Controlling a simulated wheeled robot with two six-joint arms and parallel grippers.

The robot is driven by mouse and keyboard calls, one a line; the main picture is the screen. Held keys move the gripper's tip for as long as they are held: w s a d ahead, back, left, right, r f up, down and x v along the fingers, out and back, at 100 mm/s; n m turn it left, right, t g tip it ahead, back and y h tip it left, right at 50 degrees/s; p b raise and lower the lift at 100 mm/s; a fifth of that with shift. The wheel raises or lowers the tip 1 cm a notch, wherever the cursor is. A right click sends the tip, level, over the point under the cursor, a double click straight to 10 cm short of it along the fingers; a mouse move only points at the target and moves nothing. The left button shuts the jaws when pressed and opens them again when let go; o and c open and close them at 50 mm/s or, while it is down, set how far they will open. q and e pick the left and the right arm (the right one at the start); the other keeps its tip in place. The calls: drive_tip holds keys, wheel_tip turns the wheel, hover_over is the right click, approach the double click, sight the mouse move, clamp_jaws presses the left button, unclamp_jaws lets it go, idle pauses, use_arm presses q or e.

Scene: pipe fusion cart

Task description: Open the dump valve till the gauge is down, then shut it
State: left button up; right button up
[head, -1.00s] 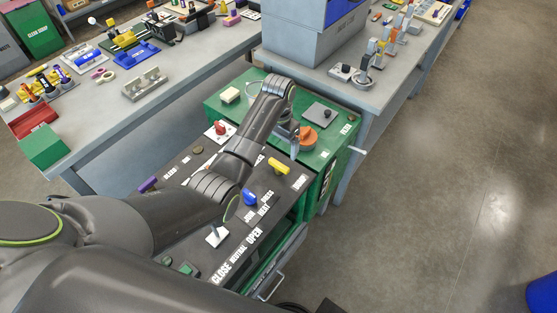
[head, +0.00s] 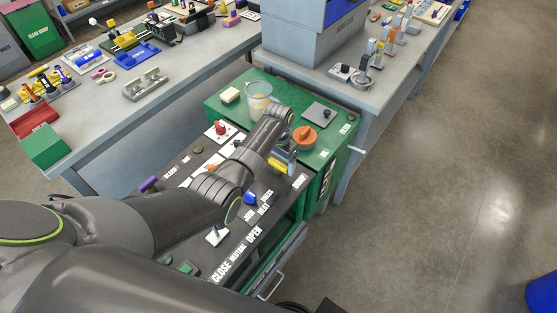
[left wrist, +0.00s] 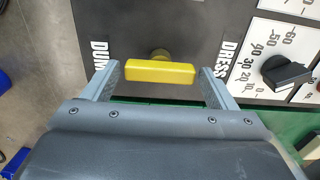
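The yellow valve handle (left wrist: 160,72) stands on the dark cart panel beside a label starting "DUM" and one reading "DRESS". In the left wrist view it lies crosswise between the two fingers of my left gripper (left wrist: 160,85), which are apart with a small gap at each end. In the head view the yellow handle (head: 279,164) is partly covered by my left gripper (head: 287,158). A white numbered scale (left wrist: 285,45) with a black knob or pointer (left wrist: 286,73) is at the right of the wrist view; its reading is unclear. My right gripper is out of view.
A blue handle (head: 250,198), a white lever (head: 216,235) and a red knob (head: 220,128) stand on the panel. The green cart top (head: 345,115) holds an orange round part (head: 304,137) and a clear cup (head: 258,95). Grey benches flank the cart behind.

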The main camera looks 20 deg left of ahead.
use_arm(q)
drive_tip(key=c, duration=0.7)
drive_tip(key=shift+r+n+p, duration=0.15)
drive_tip(key=shift+n+p, duration=0.15)
drive_tip(key=shift+p, duration=0.05)
drive_tip(key=shift+n, duration=0.3)
drive_tip(key=o, duration=1)
